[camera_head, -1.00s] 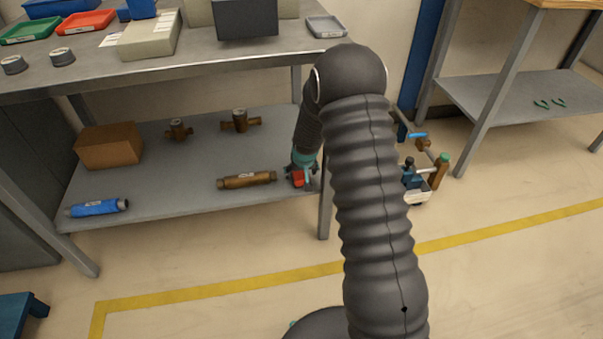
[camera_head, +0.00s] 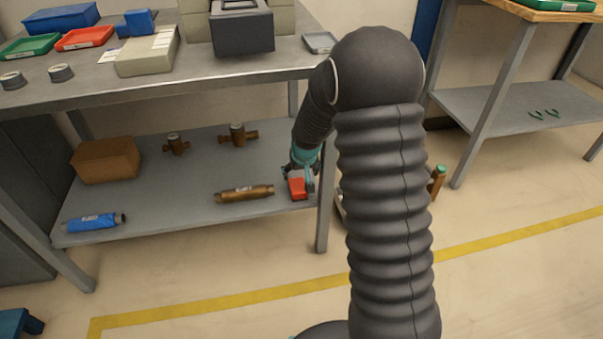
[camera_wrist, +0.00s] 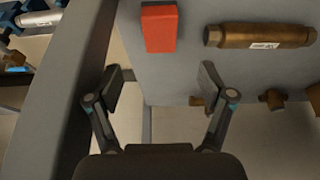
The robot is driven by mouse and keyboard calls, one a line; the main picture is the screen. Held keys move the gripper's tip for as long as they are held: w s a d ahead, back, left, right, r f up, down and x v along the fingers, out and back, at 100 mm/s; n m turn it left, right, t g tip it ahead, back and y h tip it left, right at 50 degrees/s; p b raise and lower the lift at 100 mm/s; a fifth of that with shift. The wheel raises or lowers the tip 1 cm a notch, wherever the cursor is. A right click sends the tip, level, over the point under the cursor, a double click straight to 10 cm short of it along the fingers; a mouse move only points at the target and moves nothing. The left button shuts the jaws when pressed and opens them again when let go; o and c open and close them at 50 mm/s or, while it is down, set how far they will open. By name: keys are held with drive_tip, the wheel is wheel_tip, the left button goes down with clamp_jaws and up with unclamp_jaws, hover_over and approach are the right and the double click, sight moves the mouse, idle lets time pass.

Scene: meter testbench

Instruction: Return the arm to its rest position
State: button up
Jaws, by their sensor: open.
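My arm, in a dark ribbed sleeve, rises through the right middle of the head view and bends down at its top toward the bench's lower shelf. My gripper (camera_head: 300,182) is at the right end of that shelf, by the bench leg. In the wrist view my gripper (camera_wrist: 160,88) has its two fingers spread wide, with nothing between them. A red block (camera_wrist: 159,28) lies on the shelf beyond the fingertips; it also shows in the head view (camera_head: 297,188). A brass pipe piece (camera_head: 244,194) with a label lies to its left, apart from the gripper.
The lower shelf (camera_head: 150,213) also holds a blue cylinder (camera_head: 94,222), a cardboard box (camera_head: 106,160) and two brass fittings. The bench leg (camera_head: 323,210) stands close to my gripper. The bench top (camera_head: 90,85) overhangs the shelf. A second bench stands at right.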

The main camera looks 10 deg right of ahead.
drive_tip(key=s+g, duration=0.3)
drive_tip(key=s, duration=0.6)
drive_tip(key=s+r+t, duration=0.4)
drive_tip(key=s+r, duration=1.9)
drive_tip(key=s, duration=0.3)
drive_tip(key=shift+s+r, duration=0.2)
drive_tip(key=shift+d, duration=0.1)
